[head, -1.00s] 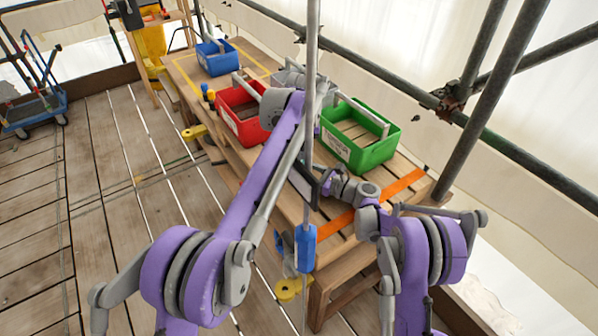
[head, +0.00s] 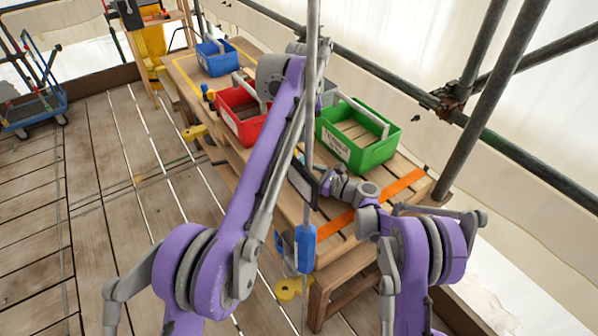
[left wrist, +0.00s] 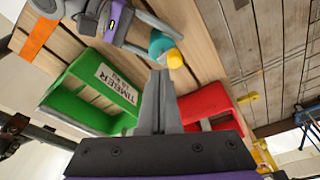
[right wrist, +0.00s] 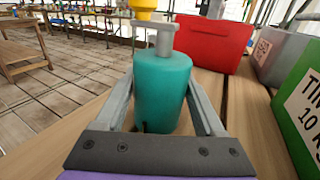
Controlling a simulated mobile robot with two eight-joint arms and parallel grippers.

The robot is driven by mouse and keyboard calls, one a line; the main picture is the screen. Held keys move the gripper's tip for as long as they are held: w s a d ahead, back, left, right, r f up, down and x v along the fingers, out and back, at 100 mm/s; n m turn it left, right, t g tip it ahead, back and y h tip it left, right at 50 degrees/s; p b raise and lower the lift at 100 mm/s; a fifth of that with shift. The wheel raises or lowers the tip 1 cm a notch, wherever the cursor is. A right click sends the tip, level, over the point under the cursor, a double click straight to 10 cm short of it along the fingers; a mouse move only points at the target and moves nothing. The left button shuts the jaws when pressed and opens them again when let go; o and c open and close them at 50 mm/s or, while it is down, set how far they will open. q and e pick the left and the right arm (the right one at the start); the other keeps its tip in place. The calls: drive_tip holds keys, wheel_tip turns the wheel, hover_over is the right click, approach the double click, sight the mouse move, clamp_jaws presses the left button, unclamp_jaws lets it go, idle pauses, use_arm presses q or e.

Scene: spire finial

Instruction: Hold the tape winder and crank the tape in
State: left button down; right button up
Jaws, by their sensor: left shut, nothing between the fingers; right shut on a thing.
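The tape winder (right wrist: 162,90) is a teal drum with a grey crank arm (right wrist: 153,27) on top and a yellow knob (right wrist: 143,4). My right gripper (right wrist: 163,115) is shut on the drum, one finger on each side, above the bench. In the left wrist view the winder (left wrist: 159,43) shows beyond my left fingertips, with its yellow knob (left wrist: 174,58) towards me. My left gripper (left wrist: 160,75) is shut and empty; its tips appear close to the knob but apart from it. In the head view my left arm and the pole largely hide the winder.
The slatted wooden bench (head: 400,178) carries a green crate (head: 365,155), a red crate (head: 245,130), a grey crate (right wrist: 282,50) and a blue crate (head: 217,65). An upright pole with a blue sleeve (head: 305,248) stands in front.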

use_arm(q)
drive_tip(key=c, duration=1.2)
unclamp_jaws()
drive_tip(key=shift+a+f+n, duration=0.15)
drive_tip(key=shift+a+n, duration=0.05)
drive_tip(key=shift+n, duration=0.1)
drive_tip(key=o, duration=0.6)
drive_tip(key=a+f+n+h, duration=0.1)
drive_tip(key=n, duration=0.1)
drive_tip(key=a+n+h, duration=0.1)
drive_tip(key=n, duration=0.1)
drive_tip(key=a+f+n+g+h, duration=0.1)
drive_tip(key=n, duration=0.1)
drive_tip(key=shift+s+a+f, duration=0.25)
drive_tip(key=shift+s+f, duration=0.1)
drive_tip(key=shift+s, duration=0.05)
drive_tip(key=shift+c, duration=0.2)
drive_tip(key=n+t+h, duration=0.3)
drive_tip(key=n+h, duration=0.7)
drive_tip(key=n, duration=0.2)
approach(302, 155)
drive_tip(key=f, duration=0.1)
drive_tip(key=s+a+n+t+h, duration=0.2)
drive_tip(key=n+t+h, duration=0.1)
drive_tip(key=shift+n+h, duration=0.3)
drive_tip(key=x, duration=1.1)
drive_tip(key=shift+w+d+f, duration=0.15)
drive_tip(key=shift+d+f, duration=0.05)
drive_tip(key=shift+d, duration=0.2)
drive_tip(key=shift+c, duration=0.2)
